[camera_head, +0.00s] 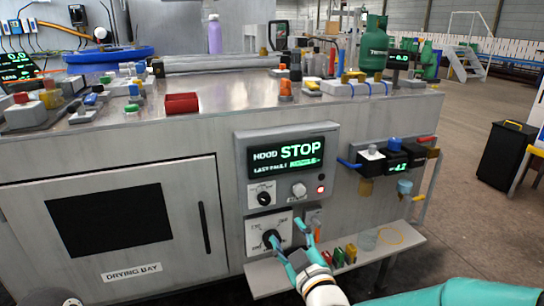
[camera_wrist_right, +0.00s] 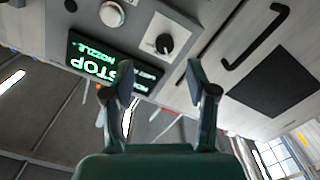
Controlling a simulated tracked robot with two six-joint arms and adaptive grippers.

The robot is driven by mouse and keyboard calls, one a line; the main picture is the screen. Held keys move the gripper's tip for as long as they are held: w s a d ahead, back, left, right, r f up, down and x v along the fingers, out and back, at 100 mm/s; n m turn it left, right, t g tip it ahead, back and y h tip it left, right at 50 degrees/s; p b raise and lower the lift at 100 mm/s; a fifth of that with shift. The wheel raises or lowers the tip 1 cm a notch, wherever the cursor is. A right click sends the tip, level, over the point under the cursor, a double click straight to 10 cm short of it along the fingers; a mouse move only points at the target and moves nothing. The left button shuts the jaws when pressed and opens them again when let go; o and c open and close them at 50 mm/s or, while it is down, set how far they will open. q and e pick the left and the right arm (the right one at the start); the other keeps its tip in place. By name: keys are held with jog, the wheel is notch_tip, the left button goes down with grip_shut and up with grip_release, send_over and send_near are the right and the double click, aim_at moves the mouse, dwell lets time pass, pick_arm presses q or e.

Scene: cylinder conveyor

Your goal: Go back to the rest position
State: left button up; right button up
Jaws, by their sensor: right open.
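My right gripper (camera_head: 287,235) is open in front of the lower part of the machine's front. In the head view its left finger overlaps the black knob on the lower white plate (camera_head: 254,244); I cannot tell whether they touch. In the right wrist view the gripper (camera_wrist_right: 152,86) has its two fingers wide apart with nothing between them. The control panel's display (camera_head: 300,150) reads "STOP"; it appears upside down in the right wrist view (camera_wrist_right: 100,66). My left gripper is not in view.
A shelf (camera_head: 262,277) with small coloured items juts out below the panel. A drying bay door with a handle (camera_head: 204,228) is left of it. Black and blue fittings (camera_head: 394,145) stick out at the right. The floor (camera_head: 465,215) at the right is open, with a black cabinet (camera_head: 502,158).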

jog(key=d+f+m+g+h, duration=0.15)
jog(key=d+f, duration=0.45)
jog(key=f, duration=0.7)
jog(key=s+d+f+m+g+h, duration=0.1)
jog(key=s+d+f+g, duration=0.2)
jog(key=f, duration=0.6)
jog(key=s+d+f+m+g+h, duration=0.1)
jog(key=s+f+g, duration=0.25)
jog(key=f, duration=0.45)
jog(key=s+a+f+m+g+y, duration=0.1)
jog(key=s+f+m+g, duration=0.4)
jog(key=s, duration=0.6)
jog(key=s+a+f+m+g+y, duration=0.1)
jog(key=s+a+f+m+g, duration=0.15)
jog(key=s+f, duration=0.55)
notch_tip(320, 180, up, 35)
jog(key=s+p, duration=0.2)
jog(key=p, duration=3.1)
jog(key=shift+d+r+g, duration=0.15)
jog(key=shift+d+g, duration=0.3)
jog(key=shift+s, duration=0.1)
